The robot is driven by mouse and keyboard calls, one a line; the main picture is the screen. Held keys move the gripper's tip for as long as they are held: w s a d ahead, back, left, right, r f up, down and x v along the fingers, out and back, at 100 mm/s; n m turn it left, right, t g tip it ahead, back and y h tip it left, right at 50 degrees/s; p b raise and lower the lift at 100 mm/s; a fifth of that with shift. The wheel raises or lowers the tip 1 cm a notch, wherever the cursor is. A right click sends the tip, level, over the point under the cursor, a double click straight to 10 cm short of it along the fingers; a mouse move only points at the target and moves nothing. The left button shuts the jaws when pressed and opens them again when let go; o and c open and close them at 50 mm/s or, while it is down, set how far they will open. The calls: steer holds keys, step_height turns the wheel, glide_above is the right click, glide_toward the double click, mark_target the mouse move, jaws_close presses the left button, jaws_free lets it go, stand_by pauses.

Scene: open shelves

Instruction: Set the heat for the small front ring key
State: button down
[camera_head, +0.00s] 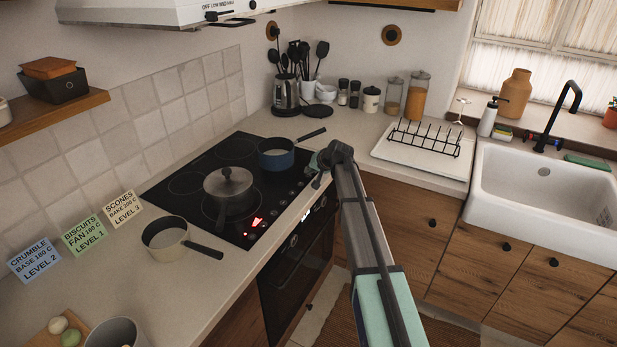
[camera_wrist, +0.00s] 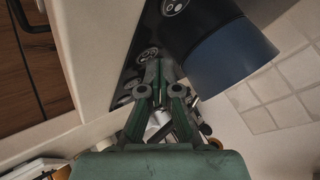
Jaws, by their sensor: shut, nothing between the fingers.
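The black hob (camera_head: 190,180) is set in the worktop, with a row of touch keys (camera_head: 283,203) along its front edge. A red mark (camera_head: 256,222) is lit towards the near end of the row. I cannot read which key is the small front ring key. My gripper (camera_head: 316,168) is at the far end of the hob's front edge, partly hidden by my wrist. In the wrist view my gripper (camera_wrist: 160,64) is shut and empty, its tips over or against a round printed marking (camera_wrist: 147,55) on the black glass. I cannot tell whether they touch.
A blue pan (camera_head: 277,158) stands on the hob close to my gripper and fills the upper right of the wrist view (camera_wrist: 232,60). A lidded grey pot (camera_head: 228,183) is also on the hob. A cream pan (camera_head: 165,240) stands on the worktop. The oven (camera_head: 290,265) is below.

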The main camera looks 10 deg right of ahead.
mark_target(310, 176)
steer(key=shift+s+f+b, duration=0.15)
steer(key=shift+f+b, duration=0.3)
steer(key=shift+f, duration=0.15)
stand_by(0.9)
steer(key=shift+a+r, duration=0.15)
steer(key=shift+r, duration=0.65)
steer(key=shift+r+p, duration=1.05)
steer(key=shift+r, duration=1.55)
steer(key=shift+d, duration=0.2)
